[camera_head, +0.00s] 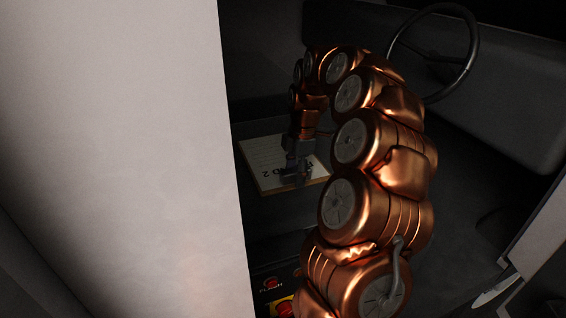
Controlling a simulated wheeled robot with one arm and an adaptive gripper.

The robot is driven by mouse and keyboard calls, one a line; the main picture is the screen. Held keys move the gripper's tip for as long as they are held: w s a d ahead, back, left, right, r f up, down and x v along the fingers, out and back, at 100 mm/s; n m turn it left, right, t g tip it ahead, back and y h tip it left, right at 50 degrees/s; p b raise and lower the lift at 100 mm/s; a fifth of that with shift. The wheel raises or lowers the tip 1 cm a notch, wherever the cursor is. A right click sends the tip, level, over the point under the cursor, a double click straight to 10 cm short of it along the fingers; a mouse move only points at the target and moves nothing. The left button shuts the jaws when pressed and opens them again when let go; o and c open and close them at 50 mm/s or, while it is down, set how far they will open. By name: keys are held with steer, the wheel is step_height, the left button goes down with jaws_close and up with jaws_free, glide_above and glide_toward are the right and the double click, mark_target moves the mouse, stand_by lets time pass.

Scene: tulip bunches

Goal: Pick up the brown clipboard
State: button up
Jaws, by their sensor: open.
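The clipboard (262,172) lies on a dark surface left of centre, with a pale sheet of paper and a brown edge showing. Dark marks are on the paper. My gripper (292,180) is over the clipboard's right part and points down at it. The jaws are open, but the fingers are dark and small. I cannot tell whether they touch the clipboard or hover just above it. My gripper hides part of the paper and its marks.
A pale wall panel (120,150) fills the left side, close to the clipboard. A steering wheel (474,50) stands at the upper right. Below are a red button (271,283) and a yellow-backed one (283,307). A pale edge (540,235) rises at the lower right.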

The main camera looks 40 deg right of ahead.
steer(key=shift+f, duration=0.1)
jaws_close()
stand_by(0.4)
